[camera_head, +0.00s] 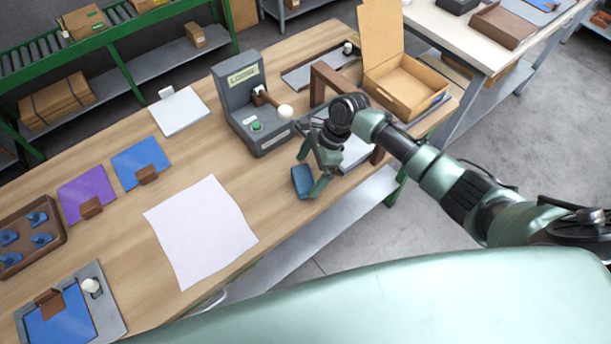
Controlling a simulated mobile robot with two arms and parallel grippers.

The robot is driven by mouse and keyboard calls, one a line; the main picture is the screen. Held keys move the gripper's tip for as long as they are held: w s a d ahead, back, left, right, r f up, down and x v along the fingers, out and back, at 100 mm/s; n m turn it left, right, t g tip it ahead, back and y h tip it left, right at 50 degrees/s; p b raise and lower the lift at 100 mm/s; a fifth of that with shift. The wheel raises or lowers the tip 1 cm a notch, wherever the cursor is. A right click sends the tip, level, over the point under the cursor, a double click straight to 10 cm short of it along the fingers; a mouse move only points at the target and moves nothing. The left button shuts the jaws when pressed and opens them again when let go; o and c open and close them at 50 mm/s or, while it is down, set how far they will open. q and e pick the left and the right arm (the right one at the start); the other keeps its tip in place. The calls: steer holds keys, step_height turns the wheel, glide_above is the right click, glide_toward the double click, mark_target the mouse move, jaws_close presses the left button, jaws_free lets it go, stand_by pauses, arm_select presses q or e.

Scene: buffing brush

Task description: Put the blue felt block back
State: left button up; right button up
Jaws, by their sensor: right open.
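The blue felt block (302,182) is at the front edge of the wooden table, to the right of the white sheet. My right gripper (311,172) is open above and beside the block, with one finger close to its right side. Whether that finger touches the block, I cannot tell. My right arm comes in from the right and hides part of the table behind the gripper. My left gripper is not in view.
A grey machine (246,98) with a lever stands behind the block. A brown frame (326,78) and an open cardboard box (399,82) are at the back right. A white sheet (200,228), blue and purple sheets, and a brown tray (60,230) lie to the left.

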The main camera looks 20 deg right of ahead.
steer(key=v, duration=0.9)
steer(key=shift+b, duration=0.35)
